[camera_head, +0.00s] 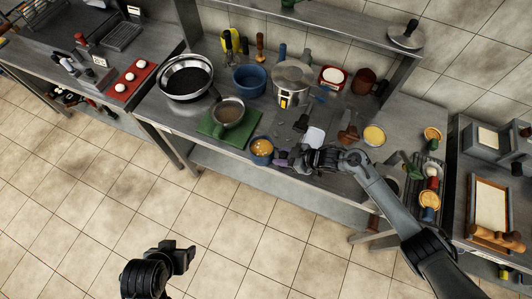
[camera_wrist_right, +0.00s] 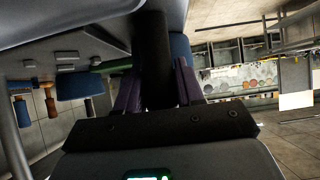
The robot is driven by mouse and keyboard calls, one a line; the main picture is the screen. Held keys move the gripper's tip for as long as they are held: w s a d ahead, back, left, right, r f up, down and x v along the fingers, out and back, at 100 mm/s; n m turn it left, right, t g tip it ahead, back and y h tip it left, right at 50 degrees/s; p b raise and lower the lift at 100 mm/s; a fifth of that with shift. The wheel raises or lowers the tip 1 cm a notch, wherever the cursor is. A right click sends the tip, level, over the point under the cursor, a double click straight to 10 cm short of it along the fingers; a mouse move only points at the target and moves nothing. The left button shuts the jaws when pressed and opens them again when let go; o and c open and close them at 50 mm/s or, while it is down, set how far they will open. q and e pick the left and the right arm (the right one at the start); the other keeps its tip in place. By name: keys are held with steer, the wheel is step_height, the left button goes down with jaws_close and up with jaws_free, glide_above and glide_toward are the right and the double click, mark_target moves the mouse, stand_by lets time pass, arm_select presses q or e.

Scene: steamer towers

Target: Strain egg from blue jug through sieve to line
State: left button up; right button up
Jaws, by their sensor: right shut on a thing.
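The blue jug (camera_head: 262,151) with yellow-orange egg in it is at the front edge of the middle table. My right gripper (camera_head: 284,158) is at its right side, shut on its dark handle; I cannot tell whether the jug touches the table. In the right wrist view the purple fingers close on a dark upright piece (camera_wrist_right: 155,65), with a bit of blue (camera_wrist_right: 181,50) behind. The sieve (camera_head: 229,110) sits over a green bowl on a green board (camera_head: 208,127), left of the jug. My left gripper (camera_head: 184,256) hangs over the floor, away from the table; its fingers are unclear.
A large pan (camera_head: 186,76) stands left behind the board. A blue bowl (camera_head: 250,80) and a steel pot (camera_head: 293,76) stand behind. A white item (camera_head: 314,137) and a yellow-filled bowl (camera_head: 374,136) lie to the right. The overhead shelf (camera_head: 330,30) runs along the back.

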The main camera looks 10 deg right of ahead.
mark_target(281, 153)
steer(key=o, duration=0.5)
steer(key=shift+c, duration=0.2)
jaws_close()
steer(key=shift+r+p, duration=0.4)
steer(key=shift+r, duration=0.05)
steer(key=shift+r+p, duration=1)
steer(key=shift+r, duration=0.1)
steer(key=shift+r+p, duration=0.35)
steer(key=shift+r, duration=0.1)
